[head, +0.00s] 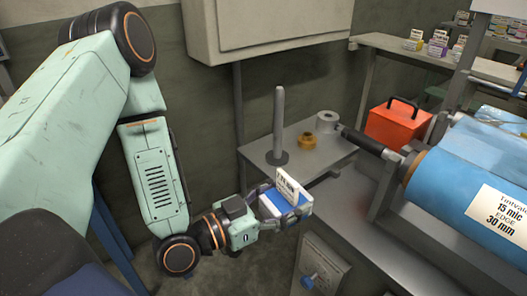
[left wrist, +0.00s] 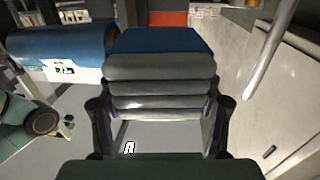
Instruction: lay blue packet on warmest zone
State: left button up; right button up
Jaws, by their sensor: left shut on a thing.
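The blue packet (head: 273,200), blue and white with a printed white label standing up on it, is in my left gripper (head: 283,204) in the head view. The gripper is shut on it and holds it in the air in front of the grey bench. In the left wrist view the packet's blue face (left wrist: 160,40) shows beyond the fingers. The fingers hide part of the packet. I cannot pick out a warmest zone in either view.
A grey bench (head: 310,135) behind the packet bears an upright spindle (head: 279,120), a brass ring (head: 307,141) and a grey ring (head: 327,121). A large blue film roll (head: 475,170) and an orange box (head: 397,122) stand to the right. A wall cabinet (head: 265,30) hangs above.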

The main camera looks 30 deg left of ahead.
pick_arm(q)
jog(key=w+a+r+n+t+y, duration=0.1)
jog(key=w+a+r+n+y, duration=0.15)
jog(key=w+r, duration=0.55)
jog(key=w+a+r+n+t+y, duration=0.1)
jog(key=w+a+r+y, duration=0.3)
jog(key=r, duration=0.9)
jog(key=w+a+r+n+y, duration=0.4)
jog(key=a+r+y, duration=0.2)
jog(key=r, duration=0.1)
jog(key=a+f+n+g+y, duration=0.1)
jog(key=a+f+n+y, duration=0.25)
jog(key=a, duration=0.25)
jog(key=shift+m, duration=0.4)
notch_tip(320, 180, down, 26)
jog(key=b, duration=1)
jog(key=shift+s+d+r, duration=0.1)
jog(key=shift+d+r, duration=0.05)
jog(key=shift+r, duration=0.05)
notch_tip(320, 180, down, 3)
jog(key=shift+r+b, duration=0.1)
jog(key=shift+b, duration=0.5)
jog(key=shift+r, duration=0.1)
